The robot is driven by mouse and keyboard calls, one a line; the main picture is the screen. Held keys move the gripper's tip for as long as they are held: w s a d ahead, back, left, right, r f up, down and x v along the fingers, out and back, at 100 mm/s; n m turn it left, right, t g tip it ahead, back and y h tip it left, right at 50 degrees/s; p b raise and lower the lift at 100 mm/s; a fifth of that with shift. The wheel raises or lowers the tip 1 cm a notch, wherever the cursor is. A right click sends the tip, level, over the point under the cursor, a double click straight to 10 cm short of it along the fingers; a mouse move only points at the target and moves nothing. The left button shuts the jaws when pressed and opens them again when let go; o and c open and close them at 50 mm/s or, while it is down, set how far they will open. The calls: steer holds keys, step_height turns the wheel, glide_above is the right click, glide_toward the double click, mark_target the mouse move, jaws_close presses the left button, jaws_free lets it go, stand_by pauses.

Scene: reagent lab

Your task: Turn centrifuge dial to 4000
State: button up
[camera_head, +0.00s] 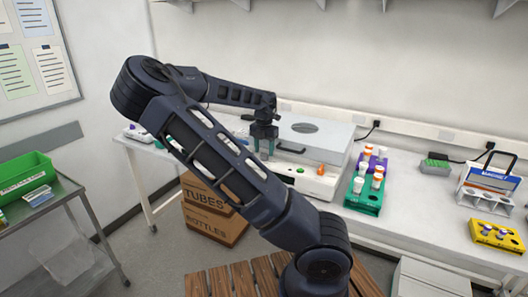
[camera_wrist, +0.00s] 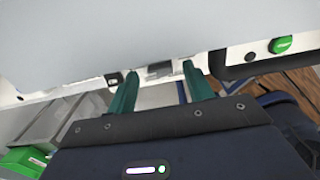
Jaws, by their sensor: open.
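The centrifuge (camera_head: 318,135) is a white box with a grey lid and a round window, on the bench behind my arm. Its front panel carries a green button (camera_head: 299,171) and a small orange part (camera_head: 320,169); I cannot tell if the orange part is the dial. No scale numbers are readable. My gripper (camera_head: 264,155) points down at the left of the centrifuge, apart from the panel controls. In the wrist view, its two green fingers (camera_wrist: 160,78) are spread and empty; a pale surface fills the top, with a green button (camera_wrist: 283,44) at right.
A green rack (camera_head: 362,202) and a purple rack with capped tubes stand right of the centrifuge. A magnet stand (camera_head: 488,182) and yellow rack (camera_head: 495,236) are farther right. Cardboard boxes (camera_head: 212,215) sit under the bench. A green bin (camera_head: 25,175) stands on the left cart.

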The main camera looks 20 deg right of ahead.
step_height(320, 180, up, 10)
steer(key=shift+f, duration=0.15)
stand_by(0.5)
